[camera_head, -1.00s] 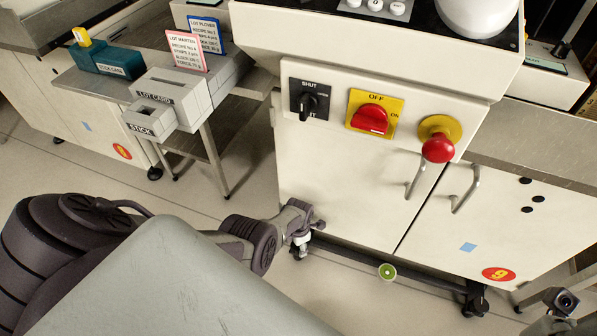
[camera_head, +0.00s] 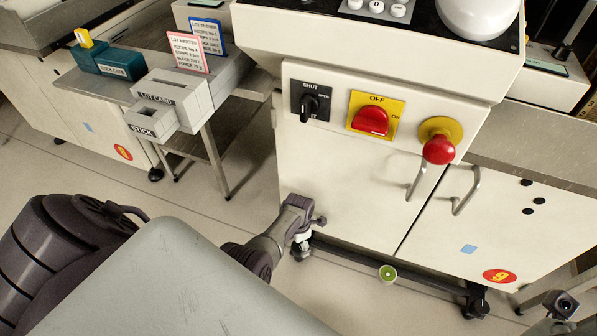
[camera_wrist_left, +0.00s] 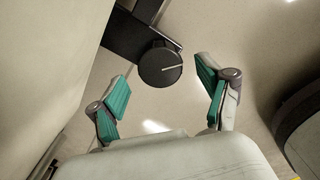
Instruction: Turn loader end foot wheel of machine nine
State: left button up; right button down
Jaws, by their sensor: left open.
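Machine nine (camera_head: 345,190) is the white cabinet with the red 9 badge (camera_head: 500,276). My left gripper (camera_wrist_left: 163,76) is open, with green-padded fingers apart on either side of the wheel's near side. Nothing is held between them. In the head view my left gripper (camera_head: 303,236) is low at the cabinet's left front corner, and it mostly hides the foot there.
A round green level (camera_head: 387,273) is on the bar under the cabinet. Another dark foot (camera_head: 475,300) stands at its right end. The red emergency button (camera_head: 438,150) and cabinet handles stick out above. A side table with grey boxes (camera_head: 170,95) stands left.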

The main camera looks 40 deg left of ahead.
aim_at(299, 246)
pick_arm(q)
notch_tip(299, 246, up, 9)
dwell(0.4)
